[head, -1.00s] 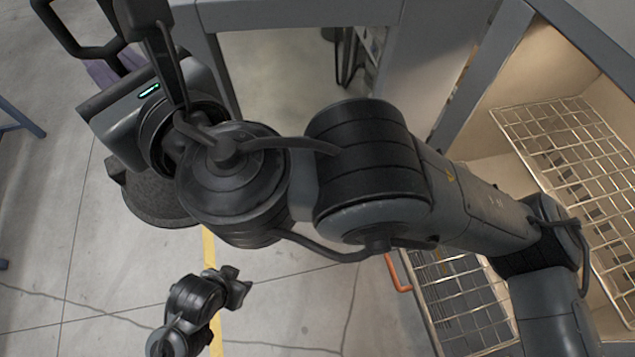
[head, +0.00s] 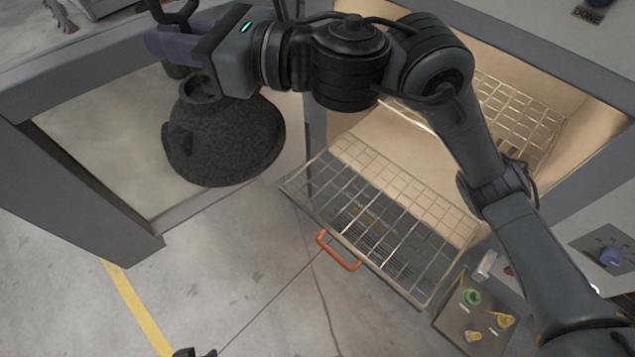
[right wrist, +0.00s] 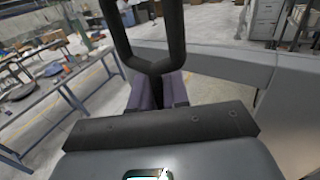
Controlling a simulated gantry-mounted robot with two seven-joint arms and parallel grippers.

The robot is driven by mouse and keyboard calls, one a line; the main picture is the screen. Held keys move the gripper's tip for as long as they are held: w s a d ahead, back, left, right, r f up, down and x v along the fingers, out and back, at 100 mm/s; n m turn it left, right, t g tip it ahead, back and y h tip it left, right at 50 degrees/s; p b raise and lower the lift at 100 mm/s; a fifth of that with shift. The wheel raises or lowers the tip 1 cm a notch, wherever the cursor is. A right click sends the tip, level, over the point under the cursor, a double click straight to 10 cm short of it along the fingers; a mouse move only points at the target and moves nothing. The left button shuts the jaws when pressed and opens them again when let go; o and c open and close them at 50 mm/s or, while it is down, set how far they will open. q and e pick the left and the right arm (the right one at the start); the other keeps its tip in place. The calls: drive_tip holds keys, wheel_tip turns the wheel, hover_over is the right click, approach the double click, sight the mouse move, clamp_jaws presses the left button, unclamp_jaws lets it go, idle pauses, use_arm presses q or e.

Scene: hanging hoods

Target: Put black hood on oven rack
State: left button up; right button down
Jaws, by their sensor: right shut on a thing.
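The black hood (head: 225,145) is a dark, speckled, bowl-like shell in the head view. It hangs beneath my right gripper (head: 165,42), left of the oven and apart from the racks. The gripper's purple fingers are shut on a dark loop (right wrist: 150,50), seen between them in the right wrist view; the hood itself is not seen there. The lower oven rack (head: 445,232) is a wire grid reaching out of the open oven, with bare bars. Another wire rack (head: 515,105) is inside the oven, partly hidden by my right arm.
An orange handle (head: 338,250) is at the lower rack's front. A small tray (head: 450,318) with coloured fittings is right of it. A grey frame (head: 75,175) stands at the left. The floor in front is clear, with a yellow line (head: 135,305).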

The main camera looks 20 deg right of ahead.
drive_tip(key=w+d+f+m+t+h+b, duration=0.1)
drive_tip(key=w+d+f+m+t+h, duration=0.15)
drive_tip(key=d+f, duration=0.85)
drive_tip(key=w+d+f+m+t+h+b, duration=0.1)
drive_tip(key=w+d+f+t+h, duration=0.15)
drive_tip(key=d+f, duration=0.8)
drive_tip(key=s+d+f, duration=0.1)
drive_tip(key=d+f, duration=0.3)
drive_tip(key=f, duration=0.4)
drive_tip(key=s+d+f+m+h+b, duration=0.1)
drive_tip(key=d+f, duration=0.3)
drive_tip(key=f, duration=0.5)
drive_tip(key=s+d+f+m+b, duration=0.1)
drive_tip(key=s+d+f, duration=0.2)
drive_tip(key=f, duration=0.6)
drive_tip(key=shift+s+d+h, duration=0.2)
drive_tip(key=shift+d+h, duration=0.1)
drive_tip(key=shift+d, duration=0.35)
drive_tip(key=shift+f, duration=0.1)
drive_tip(key=shift+f, duration=0.1)
